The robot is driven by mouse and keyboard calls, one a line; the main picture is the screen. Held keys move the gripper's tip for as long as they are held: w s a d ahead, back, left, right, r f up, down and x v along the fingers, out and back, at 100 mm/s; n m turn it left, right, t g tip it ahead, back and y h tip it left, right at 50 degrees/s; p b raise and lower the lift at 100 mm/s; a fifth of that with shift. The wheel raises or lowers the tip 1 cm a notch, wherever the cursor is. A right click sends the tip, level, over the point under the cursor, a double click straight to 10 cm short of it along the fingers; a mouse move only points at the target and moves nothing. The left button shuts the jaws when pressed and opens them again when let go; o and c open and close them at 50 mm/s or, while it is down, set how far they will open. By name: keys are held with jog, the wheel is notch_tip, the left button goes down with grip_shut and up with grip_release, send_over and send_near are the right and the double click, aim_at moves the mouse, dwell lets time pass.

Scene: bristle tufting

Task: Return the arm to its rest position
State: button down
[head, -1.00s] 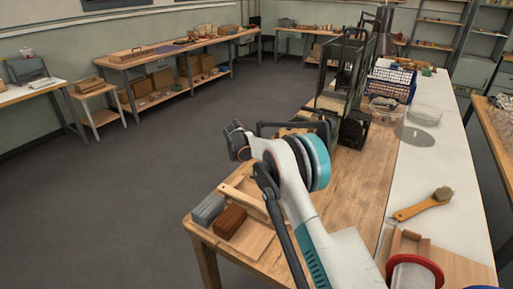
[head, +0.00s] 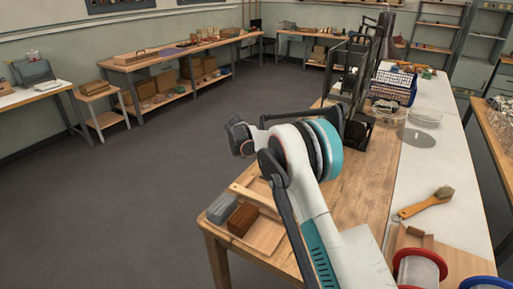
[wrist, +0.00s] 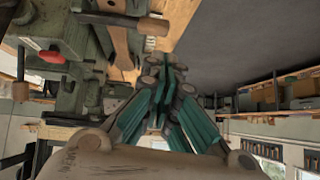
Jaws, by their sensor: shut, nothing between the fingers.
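My arm (head: 312,205) rises from the bottom of the head view and bends over the wooden bench (head: 365,185), with its dark joint out past the bench's left edge. My gripper (wrist: 170,62) shows in the wrist view as teal finger links with grey pivots. Its fingers are together and I see nothing held between them. In the head view I cannot pick out the fingertips. In the wrist view a green-grey machine with a red knob (wrist: 52,57) is at the left, and wooden parts (wrist: 122,45) show beside it.
A wooden tray (head: 266,236) with a grey block (head: 221,208) and a brown block (head: 242,219) lies near my arm. A wooden-handled brush (head: 425,203), spools (head: 420,268) and a blue basket (head: 393,87) are to the right. The floor at left is clear.

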jog(key=shift+s+a+r, duration=0.25)
jog(key=shift+s+r, duration=0.05)
jog(key=shift+r, duration=0.1)
jog(key=s+d+r+n+y, duration=0.15)
jog(key=s+d+r, duration=0.25)
jog(key=s+r, duration=0.8)
jog(key=s+d+r+n+y, duration=0.15)
jog(key=s+d+r, duration=0.35)
jog(key=s+r, duration=0.65)
jog(key=s+d+n+g, duration=0.1)
jog(key=s+d+n, duration=0.15)
jog(key=s, duration=1.75)
jog(key=s+f+n, duration=0.1)
jog(key=s+f, duration=0.2)
jog(key=s, duration=0.5)
jog(key=s+f+n+y, duration=0.1)
jog(key=s+f, duration=0.3)
jog(key=s, duration=0.4)
jog(key=shift+a+y, duration=0.2)
jog(key=shift+y, duration=0.1)
